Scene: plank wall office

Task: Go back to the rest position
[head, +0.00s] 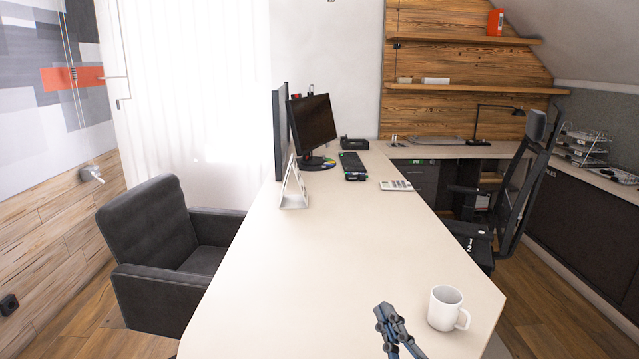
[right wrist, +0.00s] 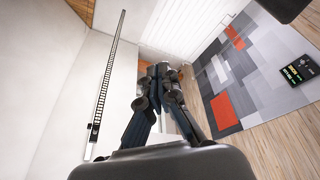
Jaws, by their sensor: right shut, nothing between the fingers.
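My right gripper (head: 384,315) shows at the bottom of the head view, over the near end of the pale desk (head: 330,265). It is shut and empty, with its fingers pointing up and away. In the right wrist view the gripper (right wrist: 160,72) has its fingertips close together with nothing between them. A white mug (head: 443,309) stands upright on the desk just right of the gripper, apart from it, with its handle to the right. My left gripper is in neither view.
A dark armchair (head: 165,250) stands left of the desk and a black office chair (head: 510,190) right of it. A monitor (head: 313,122), a white stand (head: 293,188) and a calculator (head: 396,185) are farther back. The desk's middle is clear.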

